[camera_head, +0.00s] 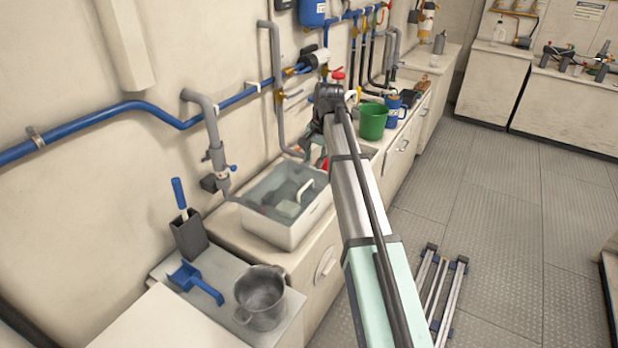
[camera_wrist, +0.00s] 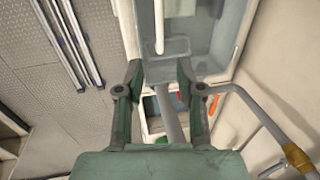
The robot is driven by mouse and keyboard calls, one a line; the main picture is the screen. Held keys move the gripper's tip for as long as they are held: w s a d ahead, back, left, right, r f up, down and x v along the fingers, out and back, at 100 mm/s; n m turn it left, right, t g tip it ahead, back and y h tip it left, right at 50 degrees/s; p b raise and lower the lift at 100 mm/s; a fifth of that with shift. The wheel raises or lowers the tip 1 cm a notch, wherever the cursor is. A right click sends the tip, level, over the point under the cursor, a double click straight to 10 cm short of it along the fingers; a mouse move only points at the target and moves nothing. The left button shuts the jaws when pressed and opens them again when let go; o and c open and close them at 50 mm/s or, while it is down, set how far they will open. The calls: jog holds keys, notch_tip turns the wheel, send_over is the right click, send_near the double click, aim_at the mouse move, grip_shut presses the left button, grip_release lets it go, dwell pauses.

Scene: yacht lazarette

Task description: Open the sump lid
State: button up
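The sump is a white box (camera_head: 291,236) set into the counter along the left wall. A see-through grey lid (camera_head: 268,190) appears to lie flat over it, with a pale bar handle (camera_head: 305,190) on top. In the wrist view the lid (camera_wrist: 200,25) and its white handle (camera_wrist: 159,28) are at the top of the picture. My gripper (camera_wrist: 160,72) is open, with its two fingers apart and nothing seen held between them. The handle shows ahead of the gap, apart from the fingertips in the picture. In the head view my arm mostly hides the gripper.
A grey pipe with a valve (camera_head: 216,150) stands left of the box. A metal pot (camera_head: 260,297), blue scoop (camera_head: 194,281) and dark holder (camera_head: 189,235) are nearer. A green bucket (camera_head: 372,121) and blue mug (camera_head: 395,110) stand beyond. Metal rails (camera_head: 440,290) lie on the otherwise open floor.

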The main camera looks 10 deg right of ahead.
aim_at(308, 183)
jog(key=f, duration=0.3)
jog(key=a+f+p, duration=0.1)
jog(key=f, duration=0.2)
jog(key=w+f, duration=0.1)
jog(key=f, duration=0.2)
jog(key=shift+w+a+f+p, duration=0.1)
jog(key=shift+a+p, duration=0.1)
jog(key=shift+p, duration=0.15)
grip_shut()
